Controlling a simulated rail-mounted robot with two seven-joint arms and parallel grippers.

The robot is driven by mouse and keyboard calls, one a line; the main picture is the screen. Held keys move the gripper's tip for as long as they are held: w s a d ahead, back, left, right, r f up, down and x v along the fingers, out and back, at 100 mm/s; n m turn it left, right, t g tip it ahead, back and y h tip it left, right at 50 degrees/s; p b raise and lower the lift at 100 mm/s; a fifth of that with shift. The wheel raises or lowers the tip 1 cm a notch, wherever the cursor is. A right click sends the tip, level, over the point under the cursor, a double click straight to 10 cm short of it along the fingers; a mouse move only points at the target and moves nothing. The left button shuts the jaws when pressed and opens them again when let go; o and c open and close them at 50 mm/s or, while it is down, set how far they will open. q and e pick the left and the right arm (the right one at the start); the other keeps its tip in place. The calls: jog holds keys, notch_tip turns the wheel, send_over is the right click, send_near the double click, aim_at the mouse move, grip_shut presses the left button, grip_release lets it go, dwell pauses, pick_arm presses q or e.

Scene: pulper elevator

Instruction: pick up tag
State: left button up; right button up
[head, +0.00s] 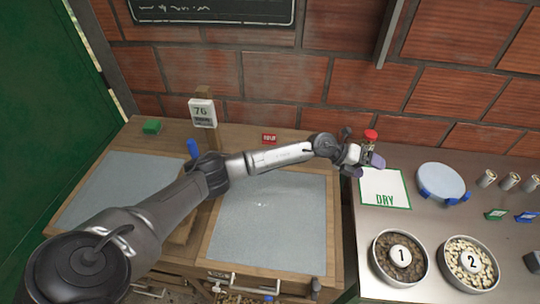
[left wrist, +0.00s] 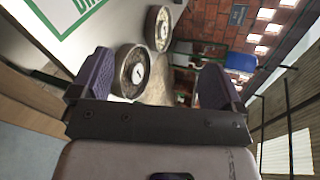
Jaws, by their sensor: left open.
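Several things look like tags: a small red card (head: 269,138) at the back of the wooden bench, and a green tag (head: 495,214) and a blue tag (head: 527,217) on the metal table at the right. I cannot tell which one the task means. My left gripper (head: 365,162) is over the back edge of the white DRY sheet (head: 386,188), close to a red-topped object (head: 370,137), and away from all these tags. In the left wrist view its fingers (left wrist: 152,82) are spread wide, with nothing held between them. My right gripper is not seen.
Bowls marked 1 (head: 401,283) and 2 (head: 488,275) stand at the metal table's front. A round pale dish with blue clips (head: 442,183) and several small cans (head: 508,181) are behind. My left arm crosses the grey bench panels (head: 270,225). A brick wall (head: 290,75) closes the back.

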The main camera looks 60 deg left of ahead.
pick_arm(q)
jog(key=w+a+f+g+y+b, duration=0.1)
jog(key=a+f+y+b, duration=0.1)
jog(key=a, duration=0.6)
jog(key=a+f+g+y+b, duration=0.2)
jog(key=a+y+b, duration=0.1)
jog(key=a, duration=0.4)
jog(key=n+g+y+b, duration=0.4)
jog(key=g+y+b, duration=0.1)
jog(key=b, duration=0.1)
send_near(269, 134)
jog(key=shift+g, duration=0.3)
jog(key=f+b, duration=0.1)
jog(key=f, duration=0.2)
jog(key=w+f+b, duration=0.1)
jog(key=f, duration=0.1)
jog(key=shift+w+d+f, duration=0.1)
jog(key=shift+f, duration=0.25)
jog(key=shift+w+f, duration=0.1)
jog(key=shift+f, duration=0.6)
jog(key=shift+w+a+f+b, duration=0.1)
jog(key=shift+a+f+b, duration=0.15)
jog(key=shift+f+b, duration=0.8)
jog(key=shift+a+f+b, duration=0.2)
jog(key=shift+f+b, duration=0.2)
jog(key=shift+f, duration=1.15)
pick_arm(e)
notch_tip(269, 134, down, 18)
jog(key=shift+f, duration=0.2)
